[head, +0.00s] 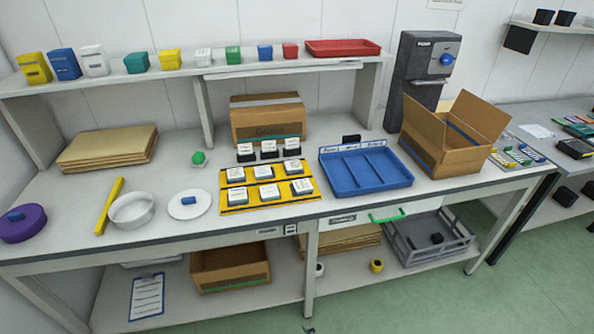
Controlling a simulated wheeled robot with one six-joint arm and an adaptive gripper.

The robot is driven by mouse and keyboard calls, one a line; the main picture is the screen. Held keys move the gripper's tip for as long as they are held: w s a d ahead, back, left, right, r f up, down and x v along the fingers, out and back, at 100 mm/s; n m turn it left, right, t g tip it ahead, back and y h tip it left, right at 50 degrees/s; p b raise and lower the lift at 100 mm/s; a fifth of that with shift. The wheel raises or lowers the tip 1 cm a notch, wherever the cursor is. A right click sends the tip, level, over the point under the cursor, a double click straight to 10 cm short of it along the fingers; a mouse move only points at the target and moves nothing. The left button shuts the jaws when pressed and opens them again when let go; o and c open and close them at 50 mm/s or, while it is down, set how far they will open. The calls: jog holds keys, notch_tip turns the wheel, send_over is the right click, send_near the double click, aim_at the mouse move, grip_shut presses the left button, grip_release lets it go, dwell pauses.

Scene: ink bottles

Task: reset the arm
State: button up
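My gripper and arm do not show in the head view, so I cannot see their pose or what they hold. Several square bottles with white labelled tops (265,173) stand in two rows on a yellow mat (235,208) at the middle of the bench (340,217). Three more white-topped bottles with dark bases (268,149) stand in a row behind the mat. A blue tray (366,170) with dividers lies to the right of the mat and looks empty.
An open cardboard box (428,142) stands right of the tray, before a dark dispenser (422,65). A shelf (188,76) overhangs the back.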

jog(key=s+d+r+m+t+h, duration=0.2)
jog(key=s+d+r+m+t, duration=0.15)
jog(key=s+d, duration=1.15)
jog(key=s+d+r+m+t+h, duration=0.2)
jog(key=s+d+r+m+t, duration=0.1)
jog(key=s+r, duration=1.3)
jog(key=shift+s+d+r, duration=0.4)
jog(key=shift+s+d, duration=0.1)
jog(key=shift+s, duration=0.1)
